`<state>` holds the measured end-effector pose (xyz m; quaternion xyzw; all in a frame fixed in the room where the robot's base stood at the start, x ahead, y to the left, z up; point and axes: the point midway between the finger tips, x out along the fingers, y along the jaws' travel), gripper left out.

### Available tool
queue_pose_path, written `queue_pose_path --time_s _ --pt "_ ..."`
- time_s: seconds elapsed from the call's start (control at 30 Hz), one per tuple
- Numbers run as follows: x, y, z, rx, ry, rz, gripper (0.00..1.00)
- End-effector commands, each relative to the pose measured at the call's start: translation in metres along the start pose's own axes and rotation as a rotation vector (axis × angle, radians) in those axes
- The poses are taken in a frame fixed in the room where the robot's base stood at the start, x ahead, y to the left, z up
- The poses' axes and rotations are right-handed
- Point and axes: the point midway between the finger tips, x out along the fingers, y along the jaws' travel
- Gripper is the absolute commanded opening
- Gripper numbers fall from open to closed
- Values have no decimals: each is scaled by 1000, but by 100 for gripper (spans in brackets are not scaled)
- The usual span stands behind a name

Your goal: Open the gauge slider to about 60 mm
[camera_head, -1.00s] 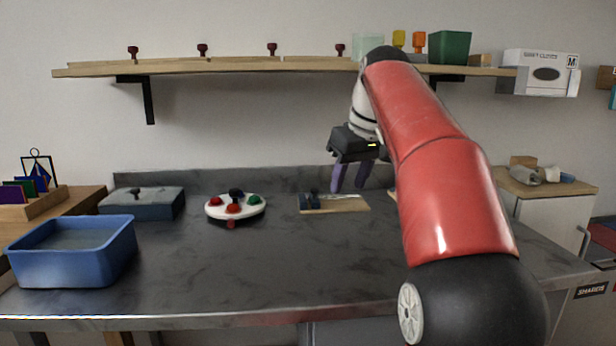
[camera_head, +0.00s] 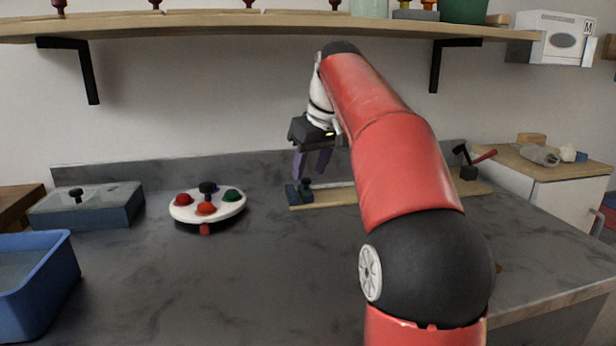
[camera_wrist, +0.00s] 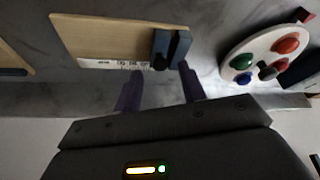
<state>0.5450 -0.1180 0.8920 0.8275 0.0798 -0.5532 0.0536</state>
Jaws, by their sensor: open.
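The gauge is a pale wooden board (camera_head: 335,197) lying flat on the dark worktop. The wrist view shows its bare wood (camera_wrist: 105,38) and a white printed scale (camera_wrist: 108,64) along one edge. Two dark blue blocks stand close together at one end, the outer block (camera_wrist: 180,48) and the slider (camera_wrist: 160,45), which has a black knob (camera_wrist: 160,63). The knob also shows in the head view (camera_head: 306,182). My gripper (camera_wrist: 160,71) is open and empty, its purple fingers pointing toward the block end, one on each side of the knob in the wrist picture. Contact cannot be told.
A white round plate with coloured knobs (camera_head: 182,211) stands left of the gauge. Farther left are a grey box (camera_head: 100,212) and a blue bin (camera_head: 35,290). A hammer-like tool (camera_head: 470,164) is at the right. A shelf (camera_head: 250,24) runs above. The front worktop is clear.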

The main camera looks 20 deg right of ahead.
Motion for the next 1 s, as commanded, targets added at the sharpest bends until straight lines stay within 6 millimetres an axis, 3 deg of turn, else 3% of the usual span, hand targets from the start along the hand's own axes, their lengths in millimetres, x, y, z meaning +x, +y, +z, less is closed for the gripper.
queue_pose_path --time_s 0.13,0.47,0.8,1.0 --pt "16 0 0 0 -1 -1 41" --pt "20 0 0 0 0 0 41" --pt "20 0 0 0 0 0 0" --pt "19 0 0 0 0 0 0"
